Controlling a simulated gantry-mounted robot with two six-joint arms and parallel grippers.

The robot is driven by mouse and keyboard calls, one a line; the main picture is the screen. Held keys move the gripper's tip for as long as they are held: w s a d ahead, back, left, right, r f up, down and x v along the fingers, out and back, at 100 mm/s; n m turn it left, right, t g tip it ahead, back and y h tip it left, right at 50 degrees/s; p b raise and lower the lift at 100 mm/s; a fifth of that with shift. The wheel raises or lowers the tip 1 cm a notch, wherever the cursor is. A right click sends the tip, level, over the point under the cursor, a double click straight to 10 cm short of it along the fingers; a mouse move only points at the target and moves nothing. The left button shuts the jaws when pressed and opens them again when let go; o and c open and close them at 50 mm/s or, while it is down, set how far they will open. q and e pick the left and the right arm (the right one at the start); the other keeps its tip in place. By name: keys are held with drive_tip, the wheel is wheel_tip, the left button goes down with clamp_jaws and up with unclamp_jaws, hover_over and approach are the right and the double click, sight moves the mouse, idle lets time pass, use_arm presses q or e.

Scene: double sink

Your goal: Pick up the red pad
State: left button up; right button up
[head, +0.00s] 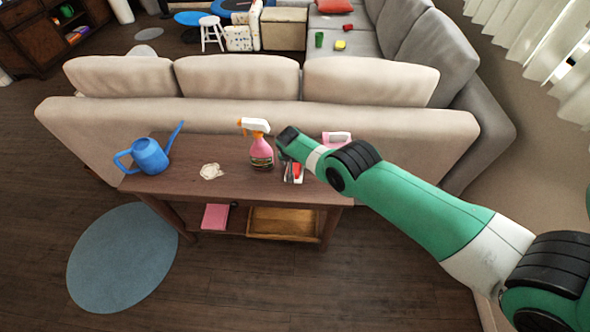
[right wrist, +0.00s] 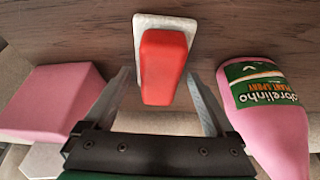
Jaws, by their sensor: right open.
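The red pad (right wrist: 163,68), a red block on a whitish base, lies on the wooden table in the right wrist view. In the head view it is a small red patch (head: 296,170), mostly hidden by my right gripper (head: 291,174). My right gripper is open above the table, with its fingers (right wrist: 161,92) on either side of the pad's near end in the wrist view. I cannot tell whether either finger touches it. My left gripper is not in view.
A pink spray bottle (head: 261,154) stands close beside the gripper, and a pink box (right wrist: 48,100) is on its other side. A crumpled pale cloth (head: 211,171) and a blue watering can (head: 150,156) are farther left. A beige sofa (head: 250,120) backs the table.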

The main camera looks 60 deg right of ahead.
drive_tip(key=shift+f, duration=0.25)
idle(0.4)
drive_tip(key=c, duration=1)
